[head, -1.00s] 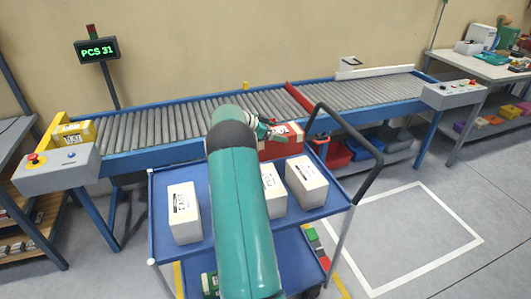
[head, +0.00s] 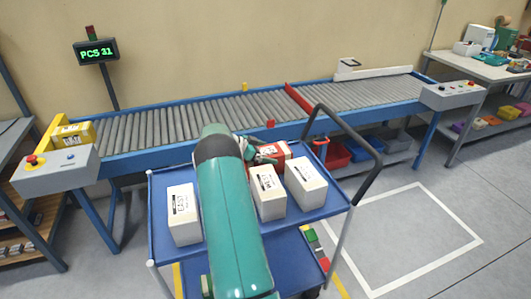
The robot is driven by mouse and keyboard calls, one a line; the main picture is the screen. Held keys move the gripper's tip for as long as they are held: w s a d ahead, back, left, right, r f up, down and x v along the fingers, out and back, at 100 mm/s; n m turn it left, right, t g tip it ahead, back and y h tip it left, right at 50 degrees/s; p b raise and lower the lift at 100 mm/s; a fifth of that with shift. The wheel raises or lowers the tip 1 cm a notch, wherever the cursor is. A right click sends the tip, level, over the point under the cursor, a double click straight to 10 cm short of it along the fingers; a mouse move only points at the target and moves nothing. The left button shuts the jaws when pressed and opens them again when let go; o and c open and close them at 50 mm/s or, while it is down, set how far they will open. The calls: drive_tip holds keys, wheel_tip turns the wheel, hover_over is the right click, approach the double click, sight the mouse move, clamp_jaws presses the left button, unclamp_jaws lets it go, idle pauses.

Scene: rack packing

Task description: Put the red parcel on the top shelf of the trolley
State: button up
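The red parcel (head: 282,149), with a pale label on top, is at the far side of the blue trolley's top shelf (head: 216,245), behind the white boxes. Its lower part is hidden, so I cannot tell if it touches the shelf. My gripper (head: 264,157) is at the parcel's left side and appears shut on it. My arm and the boxes hide most of the fingers.
On the top shelf stand a white box (head: 183,214) at left and two more, one at the middle (head: 268,194) and one at right (head: 306,184). The roller conveyor (head: 180,125) runs close behind. A black handle (head: 365,180) rises at right.

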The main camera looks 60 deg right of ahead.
drive_tip(key=v, duration=1.2)
drive_tip(key=shift+f, duration=0.1)
idle(0.4)
